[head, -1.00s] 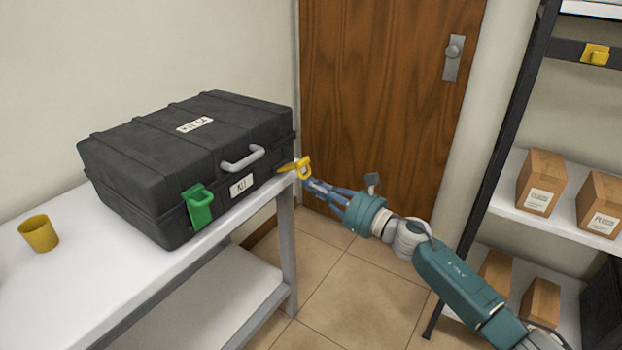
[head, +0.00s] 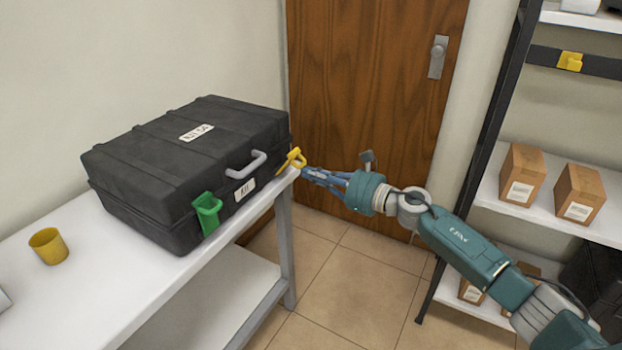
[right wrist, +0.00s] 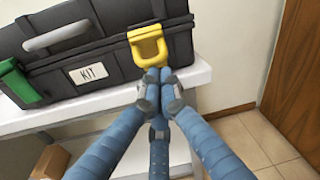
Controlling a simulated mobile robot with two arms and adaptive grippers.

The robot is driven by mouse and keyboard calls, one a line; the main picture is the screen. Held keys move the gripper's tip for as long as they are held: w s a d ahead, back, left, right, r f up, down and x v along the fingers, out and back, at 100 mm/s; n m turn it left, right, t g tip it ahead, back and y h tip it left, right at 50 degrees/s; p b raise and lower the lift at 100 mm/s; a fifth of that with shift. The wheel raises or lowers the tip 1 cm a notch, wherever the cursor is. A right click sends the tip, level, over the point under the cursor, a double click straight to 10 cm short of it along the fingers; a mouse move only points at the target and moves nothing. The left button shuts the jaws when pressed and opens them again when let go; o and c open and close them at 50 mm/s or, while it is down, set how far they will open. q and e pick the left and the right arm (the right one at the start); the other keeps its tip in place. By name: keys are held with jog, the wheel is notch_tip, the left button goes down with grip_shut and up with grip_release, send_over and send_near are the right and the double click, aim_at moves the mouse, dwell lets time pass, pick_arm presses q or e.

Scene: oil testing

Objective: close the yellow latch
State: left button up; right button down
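The black case (head: 185,165) lies with its lid down on the white table (head: 95,290). Its yellow latch (head: 293,160) is at the right end of the front face. The latch slants up and outward from the case; its loop also shows in the right wrist view (right wrist: 148,45). My right gripper (head: 306,173) is just outside the latch, at the table's corner. In the right wrist view its blue fingers (right wrist: 158,78) are drawn together, with tips right below the loop. They hold nothing that I can see; contact with the latch is unclear. My left gripper is not in view.
A green latch (head: 207,214) and a grey handle (head: 246,164) are on the case front. A yellow cup (head: 48,246) stands on the table at left. A wooden door (head: 365,90) is behind my arm. A shelf (head: 560,215) with boxes stands at right.

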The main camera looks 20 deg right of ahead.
jog(key=shift+w+a+r+p, duration=0.1)
jog(key=shift+w+r+p, duration=0.05)
jog(key=shift+r, duration=0.45)
jog(key=shift+w+a+r+p, duration=0.1)
jog(key=shift+r+p, duration=0.05)
jog(key=shift+r, duration=0.45)
jog(key=shift+w+a+p, duration=0.15)
jog(key=shift+w+p, duration=0.1)
jog(key=shift+p, duration=0.4)
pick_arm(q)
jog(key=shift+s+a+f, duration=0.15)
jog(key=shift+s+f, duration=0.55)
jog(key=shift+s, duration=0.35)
pick_arm(e)
jog(key=v, duration=0.8)
jog(key=shift+r, duration=0.15)
jog(key=shift+a, duration=0.1)
